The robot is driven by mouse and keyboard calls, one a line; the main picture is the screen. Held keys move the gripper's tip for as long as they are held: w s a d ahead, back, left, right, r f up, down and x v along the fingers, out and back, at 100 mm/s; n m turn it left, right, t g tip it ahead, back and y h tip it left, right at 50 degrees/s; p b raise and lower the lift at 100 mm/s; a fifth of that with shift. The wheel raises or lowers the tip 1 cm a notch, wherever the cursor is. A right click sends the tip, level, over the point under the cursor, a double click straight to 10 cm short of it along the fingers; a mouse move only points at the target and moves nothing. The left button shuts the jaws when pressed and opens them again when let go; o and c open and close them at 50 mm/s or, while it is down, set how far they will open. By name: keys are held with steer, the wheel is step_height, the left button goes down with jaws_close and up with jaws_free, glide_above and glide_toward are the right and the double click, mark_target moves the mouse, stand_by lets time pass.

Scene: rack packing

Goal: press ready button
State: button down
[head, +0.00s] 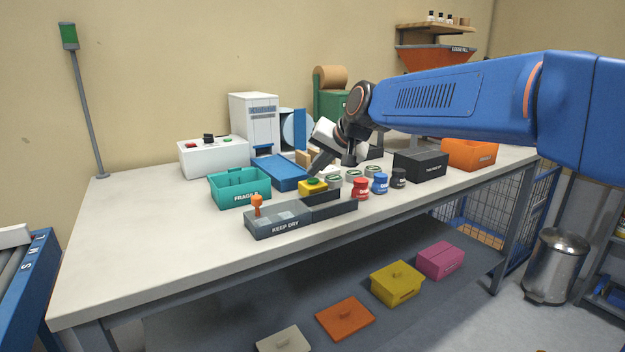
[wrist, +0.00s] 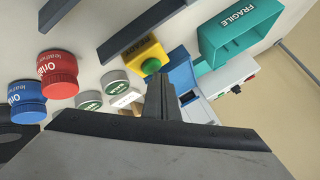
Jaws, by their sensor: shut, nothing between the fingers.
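The ready button is a green cap on a small yellow box (head: 312,188), near the middle of the table; the yellow box also shows in the wrist view (wrist: 145,50). My gripper (head: 315,171) is shut and empty, tilted down at the green cap. In the wrist view the shut fingertips (wrist: 160,80) are right beside the green cap (wrist: 151,66) and partly overlap the box's edge. I cannot tell whether the fingers touch the cap.
A grey KEEP DRY tray (head: 262,233) with an orange peg lies in front. A teal FRAGILE bin (head: 240,199) and blue tray (head: 279,174) stand left. Red (head: 360,190), blue (head: 380,185) and black jars, with several pale-lidded tins, are to the right. The front table left is clear.

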mark_target(316, 180)
steer(key=shift+r, duration=0.1)
steer(key=shift+r, duration=2.9)
steer(key=s+d+f+h, duration=0.2)
steer(key=s+d+f, duration=0.4)
steer(key=s+d, duration=0.3)
steer(key=s+d+f+g+h, duration=0.1)
steer(key=s+d+f, duration=0.4)
steer(key=s+d, duration=0.4)
steer(key=s+d+f+h, duration=0.2)
steer(key=s+d+f, duration=0.4)
steer(key=s+d, duration=0.35)
steer(key=s+d+f+n+g+h, duration=0.1)
steer(key=s+d+f, duration=0.3)
steer(key=s+f, duration=0.5)
steer(key=shift+s+f, duration=0.25)
steer(key=shift+s, duration=0.9)
steer(key=shift+d, duration=0.1)
